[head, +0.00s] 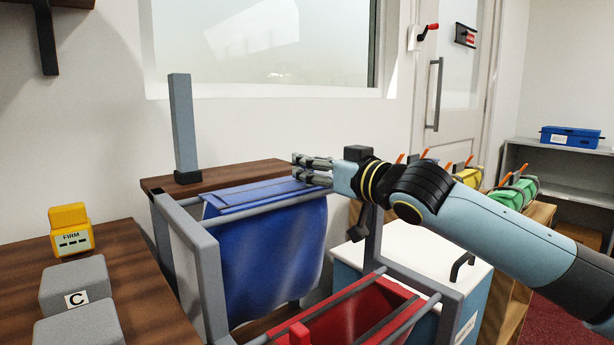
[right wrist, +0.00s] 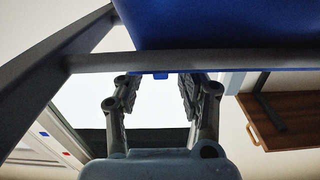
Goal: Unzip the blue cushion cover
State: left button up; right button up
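The blue cushion cover (head: 268,250) hangs on a grey rack, with a dark zip line along its top. It also shows at the top of the right wrist view (right wrist: 220,22), behind a grey rail. My right gripper (head: 297,167) is at the right end of the cover's top edge. In the right wrist view its two fingers (right wrist: 158,88) are apart, with a small blue tab (right wrist: 161,76) showing between their tips. I cannot tell whether the fingers touch the tab. My left gripper is not in view.
A red cover (head: 350,315) with a red block hangs on the nearer rails. The grey rack frame (head: 200,250) stands at left. A wooden counter (head: 30,260) holds a yellow FIRM block (head: 70,240) and a grey C block (head: 75,287). A white-topped box (head: 400,250) stands below my right arm.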

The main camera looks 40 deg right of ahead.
jog(key=shift+w+a, duration=0.1)
jog(key=shift+w, duration=0.85)
grip_shut()
